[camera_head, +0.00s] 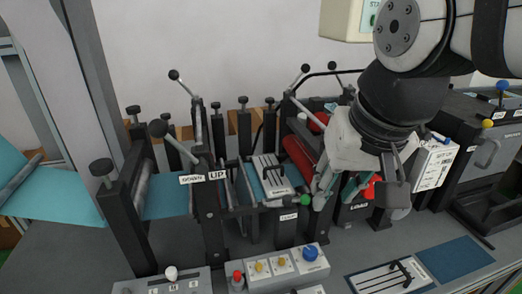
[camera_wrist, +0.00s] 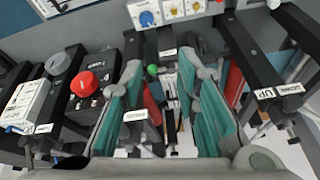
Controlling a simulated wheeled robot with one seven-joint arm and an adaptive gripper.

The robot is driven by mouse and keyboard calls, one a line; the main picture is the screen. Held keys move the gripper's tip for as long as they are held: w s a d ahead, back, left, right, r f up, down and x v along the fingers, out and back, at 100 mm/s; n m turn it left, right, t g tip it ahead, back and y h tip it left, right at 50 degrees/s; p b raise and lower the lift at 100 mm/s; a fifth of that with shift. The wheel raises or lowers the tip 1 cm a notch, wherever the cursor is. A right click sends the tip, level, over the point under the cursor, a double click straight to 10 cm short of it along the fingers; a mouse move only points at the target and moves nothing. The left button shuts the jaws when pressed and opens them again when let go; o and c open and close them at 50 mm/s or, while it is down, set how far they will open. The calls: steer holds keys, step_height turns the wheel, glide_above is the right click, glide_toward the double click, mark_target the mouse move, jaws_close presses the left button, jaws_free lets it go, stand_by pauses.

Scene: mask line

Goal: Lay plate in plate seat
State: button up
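A similar white plate (camera_head: 385,280) lies on the bench at the bottom right, beside a flat dark blue rectangle (camera_head: 455,260). I cannot tell which surface is the plate seat. My gripper (camera_head: 338,190) hangs over the machine, right of the first plate and near the red roller. In the wrist view my gripper (camera_wrist: 168,85) has its teal-padded fingers wide apart. Nothing is gripped; a white slotted part (camera_wrist: 170,105) shows below, between the fingers.
A green knob (camera_head: 305,200) and a red roller (camera_head: 299,160) are close to my gripper. A lever marked UP (camera_head: 160,130) and black posts stand to the left. A control panel with a blue knob (camera_head: 310,254) is in front. Teal sheet (camera_head: 165,193) runs in from the left.

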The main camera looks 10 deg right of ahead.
steer(key=s+f+n, duration=0.1)
steer(key=s, duration=0.1)
steer(key=s+f+n, duration=0.1)
steer(key=s, duration=0.1)
steer(key=shift+f+n+t, duration=0.3)
steer(key=shift+f, duration=0.05)
steer(key=shift+s, duration=0.1)
stand_by(0.5)
